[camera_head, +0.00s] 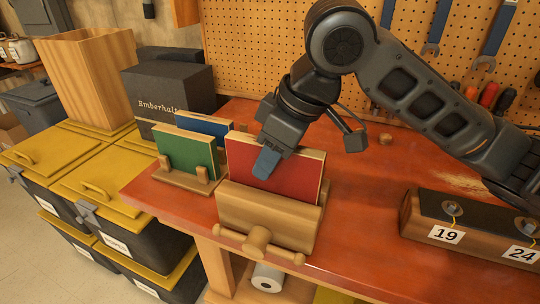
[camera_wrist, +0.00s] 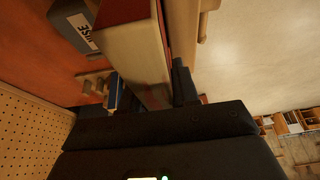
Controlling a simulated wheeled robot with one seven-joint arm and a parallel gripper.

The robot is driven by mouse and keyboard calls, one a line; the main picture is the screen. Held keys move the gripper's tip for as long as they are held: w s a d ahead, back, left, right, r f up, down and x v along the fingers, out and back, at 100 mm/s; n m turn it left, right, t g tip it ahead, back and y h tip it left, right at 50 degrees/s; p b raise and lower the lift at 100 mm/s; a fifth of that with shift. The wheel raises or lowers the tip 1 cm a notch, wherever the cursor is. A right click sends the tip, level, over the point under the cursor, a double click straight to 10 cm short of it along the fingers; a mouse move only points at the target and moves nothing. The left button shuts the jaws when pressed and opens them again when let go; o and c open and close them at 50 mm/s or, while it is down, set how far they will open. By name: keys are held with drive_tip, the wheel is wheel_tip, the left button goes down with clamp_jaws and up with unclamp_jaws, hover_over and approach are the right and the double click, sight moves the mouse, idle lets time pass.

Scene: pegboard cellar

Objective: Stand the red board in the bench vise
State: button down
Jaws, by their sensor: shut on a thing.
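The red board (camera_head: 285,168), with pale wood edges, stands upright at the wooden bench vise (camera_head: 265,209) near the bench's front edge. Its lower edge is hidden behind the vise's front jaw, so I cannot tell how deep it sits or whether the jaws press on it. My gripper (camera_head: 269,160) reaches down from above and is shut on the board's upper left part, one finger across its red face. In the wrist view the board (camera_wrist: 150,50) shows nearly edge-on, running up from the dark fingers (camera_wrist: 170,90).
A green board (camera_head: 187,153) and a blue board (camera_head: 204,127) stand in a wooden rack (camera_head: 178,181) just left. A dark box (camera_head: 168,90) is behind them. A block with numbered tags 19 and 24 (camera_head: 470,228) lies right. The bench (camera_head: 360,200) between is clear.

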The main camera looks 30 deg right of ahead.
drive_tip(key=shift+f+b, duration=0.9)
drive_tip(key=shift+f, duration=0.35)
drive_tip(key=c, duration=0.8)
unclamp_jaws()
drive_tip(key=shift+o, duration=0.2)
drive_tip(key=shift+r, duration=0.15)
drive_tip(key=shift+r+p, duration=4.45)
drive_tip(key=shift+r, duration=0.5)
